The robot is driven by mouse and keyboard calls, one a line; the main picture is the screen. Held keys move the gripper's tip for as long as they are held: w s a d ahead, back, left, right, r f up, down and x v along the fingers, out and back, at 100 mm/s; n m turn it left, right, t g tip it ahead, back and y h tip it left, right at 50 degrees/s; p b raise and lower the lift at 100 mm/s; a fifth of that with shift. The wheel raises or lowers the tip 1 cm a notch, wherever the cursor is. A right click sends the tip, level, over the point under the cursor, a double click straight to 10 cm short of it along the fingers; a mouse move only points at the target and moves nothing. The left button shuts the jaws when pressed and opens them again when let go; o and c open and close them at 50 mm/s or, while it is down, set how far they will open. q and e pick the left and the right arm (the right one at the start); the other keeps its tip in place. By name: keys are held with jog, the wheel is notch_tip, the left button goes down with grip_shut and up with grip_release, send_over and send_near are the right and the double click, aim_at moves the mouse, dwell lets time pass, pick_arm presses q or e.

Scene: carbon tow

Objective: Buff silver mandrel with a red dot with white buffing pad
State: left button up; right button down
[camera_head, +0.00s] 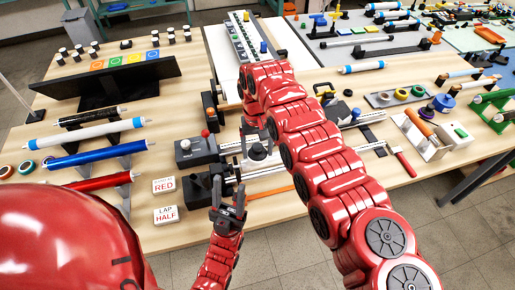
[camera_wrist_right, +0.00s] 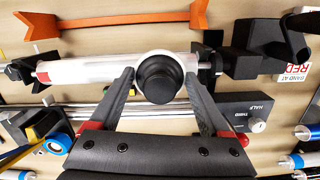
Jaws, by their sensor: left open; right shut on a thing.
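The silver mandrel (camera_wrist_right: 90,70) lies crosswise in a holder in the right wrist view, with a small red mark near its left end. In the head view it is a pale bar (camera_head: 268,169), partly hidden by my right arm. The white buffing pad (camera_wrist_right: 141,61) is round, with a black knob. My right gripper (camera_wrist_right: 160,78) is shut on the pad, a finger on each side. The pad is over the mandrel; contact between them cannot be told. My left gripper (camera_head: 229,193) is open and empty at the table's front edge, fingers pointing up.
A grey control box (camera_head: 197,150) and black supports flank the mandrel. An orange bracket (camera_wrist_right: 115,22) lies beside it. A rack with colored rods (camera_head: 97,155) stands left. Signs (camera_head: 165,185) lie near the front edge. A red-handled tool (camera_head: 404,162) is right of my right arm.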

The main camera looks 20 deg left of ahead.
jog(key=shift+f+b, duration=0.55)
jog(key=shift+f, duration=0.1)
jog(key=shift+c, duration=0.6)
grip_release()
jog(key=shift+r, duration=0.4)
jog(key=c, duration=1)
